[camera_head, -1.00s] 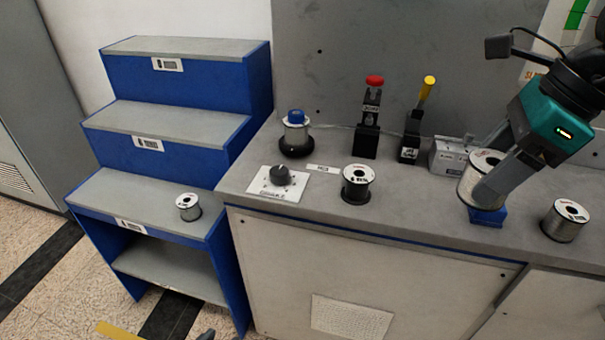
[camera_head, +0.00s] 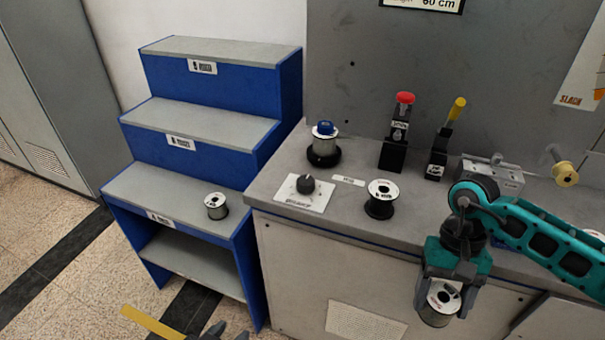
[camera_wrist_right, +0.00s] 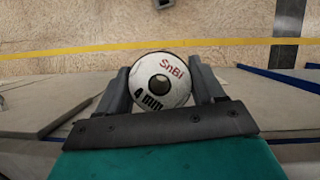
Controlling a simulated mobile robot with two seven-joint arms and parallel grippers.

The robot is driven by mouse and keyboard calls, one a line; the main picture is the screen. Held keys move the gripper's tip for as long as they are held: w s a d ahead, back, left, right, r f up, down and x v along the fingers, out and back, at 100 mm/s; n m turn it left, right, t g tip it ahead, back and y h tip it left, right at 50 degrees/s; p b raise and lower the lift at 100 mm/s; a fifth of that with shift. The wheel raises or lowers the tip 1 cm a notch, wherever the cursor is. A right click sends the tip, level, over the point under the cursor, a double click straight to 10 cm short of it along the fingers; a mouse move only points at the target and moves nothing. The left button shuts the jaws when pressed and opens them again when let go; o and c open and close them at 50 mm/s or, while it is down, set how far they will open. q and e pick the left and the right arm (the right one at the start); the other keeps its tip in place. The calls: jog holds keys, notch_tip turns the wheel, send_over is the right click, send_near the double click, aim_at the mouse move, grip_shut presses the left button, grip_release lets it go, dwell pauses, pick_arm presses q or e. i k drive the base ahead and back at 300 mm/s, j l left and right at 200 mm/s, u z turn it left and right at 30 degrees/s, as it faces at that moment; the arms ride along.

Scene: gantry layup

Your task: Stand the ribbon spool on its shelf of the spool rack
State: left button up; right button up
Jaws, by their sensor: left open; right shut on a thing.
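My right gripper (camera_head: 447,284) is shut on the ribbon spool (camera_head: 437,304), holding it in front of the bench edge. In the right wrist view the spool's white face (camera_wrist_right: 176,72), marked SnBi and 4 mm, sits between both fingers (camera_wrist_right: 165,88). The blue spool rack (camera_head: 225,134) has grey stepped shelves with small labels on their fronts. A small spool (camera_head: 216,205) stands on its lower step; the middle and top steps are bare. My left gripper (camera_head: 228,333) is open, only its dark tips showing at the bottom edge.
On the bench (camera_head: 335,215) stand a black-based spool (camera_head: 381,198), a blue-topped spool post (camera_head: 323,147), a dial plate (camera_head: 304,192), and red-topped (camera_head: 399,135) and yellow-topped (camera_head: 443,142) levers. A yellow floor strip (camera_head: 152,322) lies at lower left.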

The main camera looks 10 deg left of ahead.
aim_at(145, 187)
jog(key=j+u, duration=0.1)
jog(key=j, duration=1.1)
jog(key=i+j, duration=0.1)
jog(key=j, duration=0.25)
jog(key=j+u, duration=0.15)
jog(key=j, duration=0.25)
jog(key=i+j, duration=0.2)
jog(key=j, duration=0.15)
jog(key=i+j+u, duration=0.15)
jog(key=j, duration=0.2)
jog(key=i+j+u, duration=0.15)
jog(key=i+j, duration=0.35)
jog(key=j, duration=0.15)
jog(key=i, duration=0.25)
jog(key=j+u, duration=0.05)
jog(key=j, duration=0.05)
